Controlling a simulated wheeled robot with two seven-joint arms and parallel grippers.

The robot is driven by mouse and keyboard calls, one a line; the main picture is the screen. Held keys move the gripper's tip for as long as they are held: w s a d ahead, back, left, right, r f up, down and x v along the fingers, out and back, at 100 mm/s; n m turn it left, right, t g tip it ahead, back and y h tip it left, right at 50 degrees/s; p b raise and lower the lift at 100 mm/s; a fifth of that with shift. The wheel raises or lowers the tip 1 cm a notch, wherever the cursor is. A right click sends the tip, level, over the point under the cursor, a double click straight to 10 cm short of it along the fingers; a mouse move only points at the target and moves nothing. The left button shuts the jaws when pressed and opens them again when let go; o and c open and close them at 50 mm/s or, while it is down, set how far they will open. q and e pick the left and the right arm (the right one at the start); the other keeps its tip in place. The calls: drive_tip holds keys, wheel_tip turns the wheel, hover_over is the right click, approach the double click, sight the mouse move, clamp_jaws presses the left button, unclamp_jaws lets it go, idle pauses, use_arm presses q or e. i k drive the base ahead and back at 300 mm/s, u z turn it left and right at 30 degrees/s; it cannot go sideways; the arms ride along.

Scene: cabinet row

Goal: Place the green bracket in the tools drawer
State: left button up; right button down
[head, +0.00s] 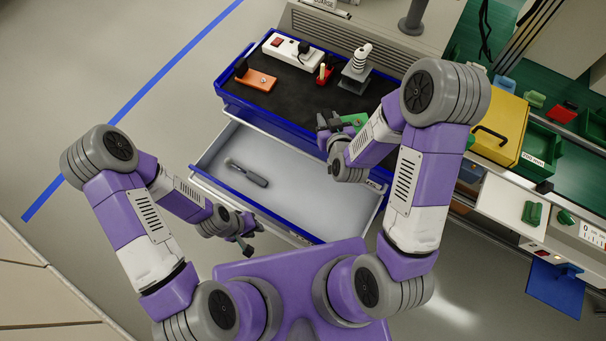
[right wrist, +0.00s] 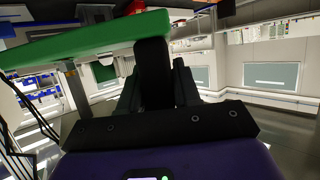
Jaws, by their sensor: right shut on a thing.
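The green bracket (head: 355,120) is in my right gripper (head: 330,124), above the near right part of the blue cabinet top. In the right wrist view the bracket (right wrist: 85,42) is a long green bar at upper left, against the dark fingers (right wrist: 155,75). A pale drawer (head: 325,204) stands open below the cabinet top, with a dark-handled tool (head: 246,173) lying in its left part. No label on it is readable. My left gripper (head: 250,238) is empty, its fingers apart, near the drawer's front left edge.
The blue-rimmed cabinet top (head: 300,98) holds a power strip (head: 292,50), an orange block (head: 258,81), a small red holder (head: 325,73) and a grey stand (head: 355,75). A yellow box (head: 500,125) and green bins (head: 541,142) stand right. The drawer's middle is clear.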

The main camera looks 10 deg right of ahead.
sight(312, 206)
drive_tip(key=z, duration=1.85)
drive_tip(key=k, duration=1)
drive_tip(key=u, duration=1.55)
drive_tip(key=i, duration=0.5)
drive_tip(key=z, duration=0.05)
